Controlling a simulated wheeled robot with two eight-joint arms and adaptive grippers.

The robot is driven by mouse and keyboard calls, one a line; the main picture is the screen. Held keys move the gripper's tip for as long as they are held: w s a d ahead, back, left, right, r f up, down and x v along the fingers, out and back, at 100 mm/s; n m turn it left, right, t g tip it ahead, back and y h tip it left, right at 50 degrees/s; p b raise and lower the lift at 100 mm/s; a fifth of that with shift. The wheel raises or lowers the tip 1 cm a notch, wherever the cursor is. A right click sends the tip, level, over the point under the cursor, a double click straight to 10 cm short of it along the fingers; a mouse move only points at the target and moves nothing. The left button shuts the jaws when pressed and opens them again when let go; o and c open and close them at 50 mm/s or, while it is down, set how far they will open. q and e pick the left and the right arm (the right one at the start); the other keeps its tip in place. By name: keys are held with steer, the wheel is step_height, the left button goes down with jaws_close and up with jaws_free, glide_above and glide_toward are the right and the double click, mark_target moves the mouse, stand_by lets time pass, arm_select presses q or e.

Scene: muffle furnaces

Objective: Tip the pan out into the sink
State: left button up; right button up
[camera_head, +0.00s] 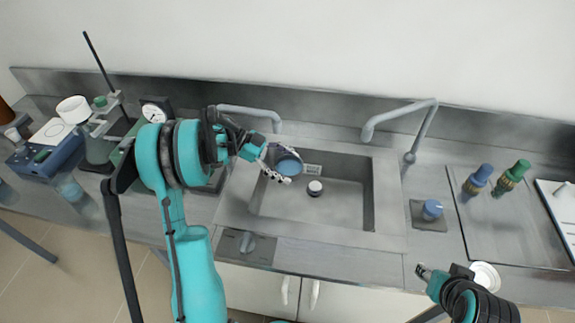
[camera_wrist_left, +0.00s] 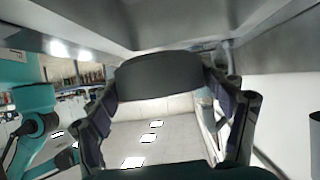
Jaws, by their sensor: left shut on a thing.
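The sink (camera_head: 385,195) is a grey metal basin in the middle of the counter. My left gripper (camera_head: 268,163) is over the left part of the sink. It is shut on the pan (camera_head: 288,164), a small round bluish dish, which looks tilted. In the left wrist view the pan (camera_wrist_left: 160,77) is a dark rounded shape between the two fingers of the left gripper (camera_wrist_left: 165,100). A small round white-and-dark object (camera_head: 315,187) is on the sink floor; I cannot tell what it is. My right gripper (camera_head: 428,275) is at the counter's front edge, its jaws too small to judge.
Two grey taps (camera_head: 408,112) arch behind the sink. Blue and green bottles (camera_head: 480,178) stand on the right, near a blue-topped knob (camera_head: 432,210). A round white dish (camera_head: 486,276) is beside my right gripper. Lab equipment (camera_head: 50,145) crowds the left counter.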

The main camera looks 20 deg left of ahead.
arm_select(q)
steer(key=shift+s+a+m, duration=0.15)
steer(key=shift+s+m, duration=0.05)
steer(key=shift+m, duration=0.3)
steer(key=shift+s+m+t, duration=0.15)
steer(key=shift+m+t, duration=0.65)
steer(key=shift+t, duration=0.3)
steer(key=shift+s+f+m+t, duration=0.1)
steer(key=shift+m+t, duration=0.4)
steer(key=shift+m, duration=0.1)
steer(key=shift+f+m+t+b, duration=0.25)
steer(key=shift+m+t+b, duration=0.65)
steer(key=shift+m+t, duration=0.2)
steer(key=shift+m+t+b, duration=0.6)
steer(key=shift+m+b, duration=0.05)
steer(key=shift+m, duration=0.15)
steer(key=m+b, duration=0.1)
steer(key=b, duration=0.1)
steer(key=m+t+h+b, duration=0.1)
steer(key=m+b, duration=0.1)
steer(key=m+t+h+b, duration=0.1)
steer(key=b, duration=0.1)
steer(key=shift+s+f+m, duration=0.1)
steer(key=shift+f+m, duration=0.2)
steer(key=m+t+h, duration=0.1)
steer(key=m+h, duration=0.1)
steer(key=m, duration=0.2)
steer(key=shift+r+m, duration=0.1)
steer(key=shift+m, duration=0.2)
